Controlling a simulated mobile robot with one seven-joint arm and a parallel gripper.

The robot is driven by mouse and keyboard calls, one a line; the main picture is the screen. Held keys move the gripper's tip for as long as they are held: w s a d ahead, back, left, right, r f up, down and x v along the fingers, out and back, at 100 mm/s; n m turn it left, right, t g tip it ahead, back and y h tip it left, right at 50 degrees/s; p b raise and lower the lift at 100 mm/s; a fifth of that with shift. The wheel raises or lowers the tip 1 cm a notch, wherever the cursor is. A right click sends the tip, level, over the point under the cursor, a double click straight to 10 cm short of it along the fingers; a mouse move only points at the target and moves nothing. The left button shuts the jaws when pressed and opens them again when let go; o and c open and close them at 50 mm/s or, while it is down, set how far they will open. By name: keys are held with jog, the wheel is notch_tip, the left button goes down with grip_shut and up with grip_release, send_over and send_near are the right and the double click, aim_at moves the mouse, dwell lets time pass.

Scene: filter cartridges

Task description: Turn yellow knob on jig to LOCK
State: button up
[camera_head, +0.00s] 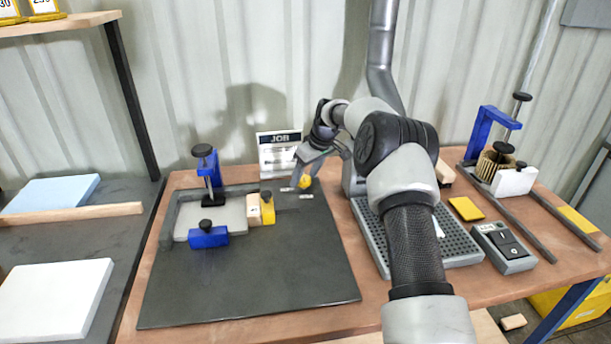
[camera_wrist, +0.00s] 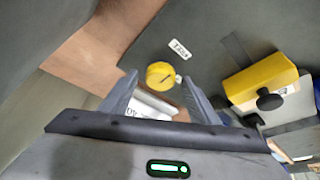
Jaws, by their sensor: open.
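The yellow knob (camera_head: 305,183) is a small round cap on the dark jig plate (camera_head: 250,290), just below my gripper in the head view. The wrist view shows the knob (camera_wrist: 161,76) with a dark line across its top. My gripper (camera_head: 308,170) is open, and in the wrist view its two fingertips (camera_wrist: 159,80) appear on either side of the knob. I cannot tell whether they touch it or how high they are above it. A small white label (camera_wrist: 180,48) lies beside the knob; its lettering is too small to read surely.
A yellow block (camera_head: 267,207) with a black knob and blue clamps (camera_head: 208,236) stand left of the knob. The JOB card (camera_head: 279,152) stands close behind my gripper. A perforated tray (camera_head: 455,247) and a switch box (camera_head: 503,246) are to the right. The plate's front is clear.

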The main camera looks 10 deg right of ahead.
jog(key=c, duration=1)
jog(key=shift+c, duration=0.2)
jog(key=shift+m, duration=0.3)
jog(key=m, duration=0.2)
jog(key=m+h, duration=0.1)
jog(key=shift+s+a+t, duration=0.1)
jog(key=shift+a+t, duration=0.15)
jog(key=shift+t, duration=0.15)
jog(key=m+h, duration=0.1)
jog(key=m, duration=0.2)
jog(key=m+h, duration=0.1)
jog(key=m, duration=0.1)
jog(key=shift+a+r+m+h, duration=0.1)
jog(key=shift+a+m+h, duration=0.1)
jog(key=shift+m+h, duration=0.15)
jog(key=m+p, duration=0.1)
jog(key=m, duration=0.1)
jog(key=m+h, duration=0.1)
jog(key=m, duration=0.1)
jog(key=shift+a+m+g+h+p, duration=0.1)
jog(key=shift+m+g+h+p, duration=0.2)
jog(key=shift+p, duration=0.1)
jog(key=shift+w+m+g+h+p, duration=0.1)
jog(key=shift+m+g+h+p, duration=0.3)
jog(key=shift+m, duration=0.6)
jog(key=shift+w+m+g+h+p, duration=0.1)
jog(key=shift+m+g+p, duration=0.1)
jog(key=shift+m+p, duration=0.55)
jog(key=shift+m, duration=0.4)
